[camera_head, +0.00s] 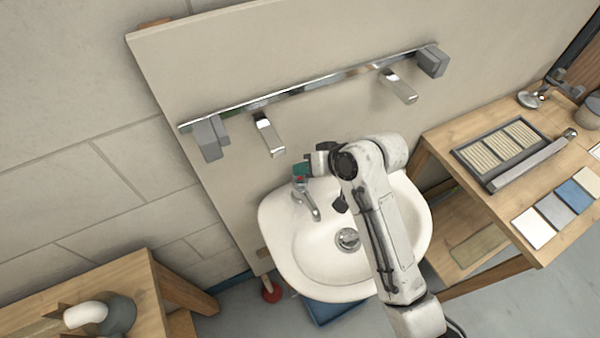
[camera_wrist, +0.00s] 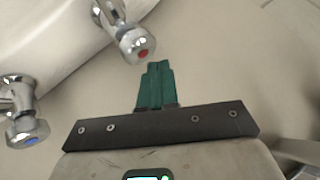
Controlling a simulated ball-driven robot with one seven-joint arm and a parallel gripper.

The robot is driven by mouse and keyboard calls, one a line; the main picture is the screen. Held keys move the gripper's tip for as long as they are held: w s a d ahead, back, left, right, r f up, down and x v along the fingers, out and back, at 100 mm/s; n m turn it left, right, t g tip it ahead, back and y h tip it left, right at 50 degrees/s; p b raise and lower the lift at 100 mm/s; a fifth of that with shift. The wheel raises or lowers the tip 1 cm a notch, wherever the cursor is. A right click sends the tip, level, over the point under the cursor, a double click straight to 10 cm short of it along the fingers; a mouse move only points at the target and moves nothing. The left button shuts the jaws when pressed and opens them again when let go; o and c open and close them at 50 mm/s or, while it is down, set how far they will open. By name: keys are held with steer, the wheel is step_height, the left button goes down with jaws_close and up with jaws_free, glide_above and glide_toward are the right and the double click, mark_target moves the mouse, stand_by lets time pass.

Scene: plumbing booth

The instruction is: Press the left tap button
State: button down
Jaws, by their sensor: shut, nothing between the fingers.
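A white sink (camera_head: 290,250) stands against the wall panel, with a chrome tap (camera_head: 308,205) at its back left. My gripper (camera_head: 300,171) hangs just above that tap, its green fingers pointing left. In the wrist view the green fingers (camera_wrist: 155,84) are shut and empty. A chrome tap head with a red mark (camera_wrist: 138,43) is just beyond the fingertips, slightly left, apart from them in the picture. A second tap head with a blue mark (camera_wrist: 27,133) is at the left edge. My arm hides part of the sink's back and right side.
A chrome rail (camera_head: 310,87) with two spouts and grey end blocks (camera_head: 207,138) runs across the panel (camera_head: 220,50) above. A wooden bench (camera_head: 575,150) with a tray and tiles is on the right. Another wooden table (camera_head: 130,275) is at lower left.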

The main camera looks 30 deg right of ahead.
mark_target(304, 179)
stand_by(0.3)
step_height(304, 179, up, 5)
steer(key=p, duration=0.5)
steer(key=shift+r, duration=0.1)
stand_by(0.7)
